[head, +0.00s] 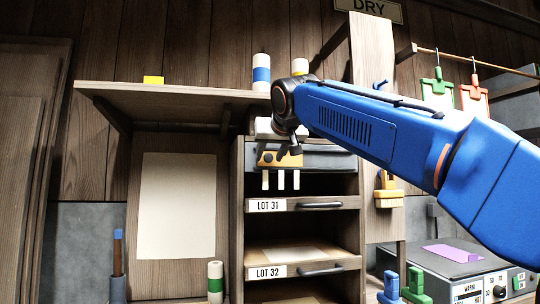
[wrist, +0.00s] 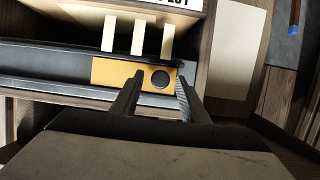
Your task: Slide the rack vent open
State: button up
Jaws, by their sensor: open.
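The rack vent is an orange-yellow slide plate (head: 293,160) with a round black knob (wrist: 160,79). It sits on the front of a dark grey rack bar (head: 335,161) above the LOT 31 drawer. The plate also shows in the wrist view (wrist: 107,72). Pale strips (wrist: 138,38) are beside the plate there and hang below it in the head view. My gripper (wrist: 160,82) is open, with its fingertips on either side of the knob in the wrist view. I cannot tell whether they touch it. In the head view my gripper (head: 283,153) partly covers the plate.
Drawers marked LOT 31 (head: 300,204) and LOT 32 (head: 300,270) are below the rack. A wooden shelf (head: 170,92) juts out at upper left. Green and orange moulds (head: 437,92) hang from a rod at right. A grey heater box (head: 455,265) stands at lower right.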

jog(key=shift+c, duration=0.6)
grip_shut()
jog(key=w+d, duration=0.1)
jog(key=d, duration=0.3)
jog(key=w+d, duration=0.1)
jog(key=d, duration=0.4)
jog(key=w+d, duration=0.2)
jog(key=d, duration=0.3)
jog(key=shift+d, duration=0.25)
jog(key=shift+w, duration=0.1)
jog(key=shift+d, duration=0.1)
jog(key=shift+o, duration=0.6)
grip_release()
jog(key=shift+d, duration=0.2)
jog(key=shift+a, duration=0.1)
jog(key=v, duration=1.7)
